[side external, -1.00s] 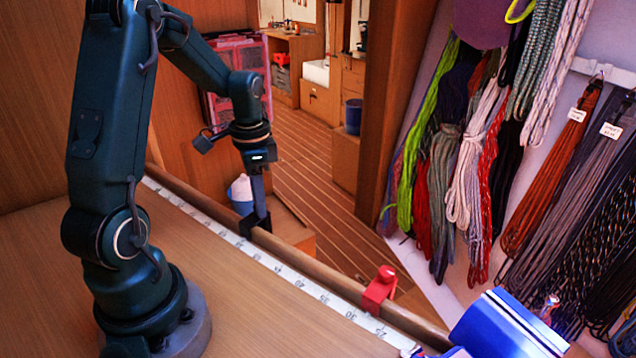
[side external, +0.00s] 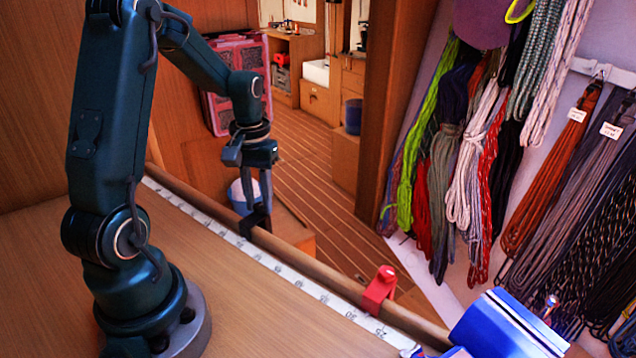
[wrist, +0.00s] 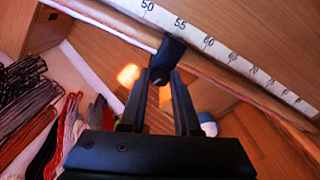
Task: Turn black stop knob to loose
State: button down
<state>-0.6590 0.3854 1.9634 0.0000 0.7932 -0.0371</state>
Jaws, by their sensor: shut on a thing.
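The black stop (side external: 246,226) is on the wooden rail beside the measuring strip. In the wrist view its dark body (wrist: 171,50) lies across the rail near the 55 mark, with its small black knob (wrist: 159,77) facing my gripper. My gripper (side external: 259,209) points down at the stop, and its two fingers show slightly apart. In the wrist view my gripper (wrist: 160,78) has a fingertip on each side of the knob and is shut on it. The fingers partly hide the knob's sides, and I cannot read its turn angle.
A red stop (side external: 379,289) sits further right along the rail (side external: 318,270). The measuring strip (side external: 300,281) runs along the wooden top. A blue object (side external: 505,326) stands at the lower right. Coiled ropes (side external: 465,165) hang on the right wall.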

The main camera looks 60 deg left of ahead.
aim_at(260, 205)
jog(key=shift+n, duration=2.2)
jog(key=c, duration=0.6)
grip_release()
jog(key=shift+r, duration=2.6)
